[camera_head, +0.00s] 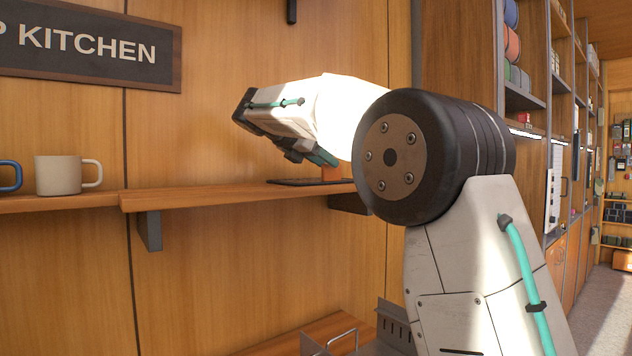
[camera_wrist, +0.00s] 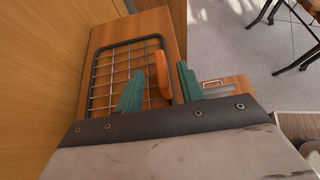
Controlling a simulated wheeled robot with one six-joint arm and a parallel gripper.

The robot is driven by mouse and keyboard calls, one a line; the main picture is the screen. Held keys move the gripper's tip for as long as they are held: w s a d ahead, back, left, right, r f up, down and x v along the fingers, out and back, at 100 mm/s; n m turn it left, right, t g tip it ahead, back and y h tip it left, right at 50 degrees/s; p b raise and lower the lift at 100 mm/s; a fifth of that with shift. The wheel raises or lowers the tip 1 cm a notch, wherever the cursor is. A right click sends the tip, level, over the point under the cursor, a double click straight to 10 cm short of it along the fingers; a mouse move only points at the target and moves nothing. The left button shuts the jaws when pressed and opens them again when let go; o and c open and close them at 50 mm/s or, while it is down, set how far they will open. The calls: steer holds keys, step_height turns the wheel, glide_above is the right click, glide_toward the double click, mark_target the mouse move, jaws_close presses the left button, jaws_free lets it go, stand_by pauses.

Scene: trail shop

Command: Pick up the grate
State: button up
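The grate (camera_wrist: 98,80) is a wire grid in a dark rounded frame. It lies flat on a wooden shelf (camera_wrist: 150,24) in the wrist view. Its orange handle (camera_wrist: 161,74) stands at its right side. My gripper (camera_wrist: 160,68) is open, with one teal finger on each side of the handle and visible space between handle and fingers. In the head view the grate (camera_head: 292,182) is a thin dark strip on the shelf (camera_head: 215,196). The orange handle (camera_head: 331,174) shows just below my gripper's teal fingertips (camera_head: 322,157). Part of the grate is hidden by my gripper.
A cream mug (camera_head: 60,175) and a partly visible blue mug (camera_head: 10,175) stand on the shelf at the left. The wooden wall is close behind the shelf. A wire handle (camera_head: 330,342) and metal parts show below. Tall stocked shelving (camera_head: 525,100) lines the right.

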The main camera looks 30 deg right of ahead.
steer(key=x, duration=0.3)
steer(key=shift+d+f, duration=0.15)
steer(key=shift+f, duration=0.05)
steer(key=shift+c, duration=0.4)
jaws_close()
steer(key=shift+r, duration=0.1)
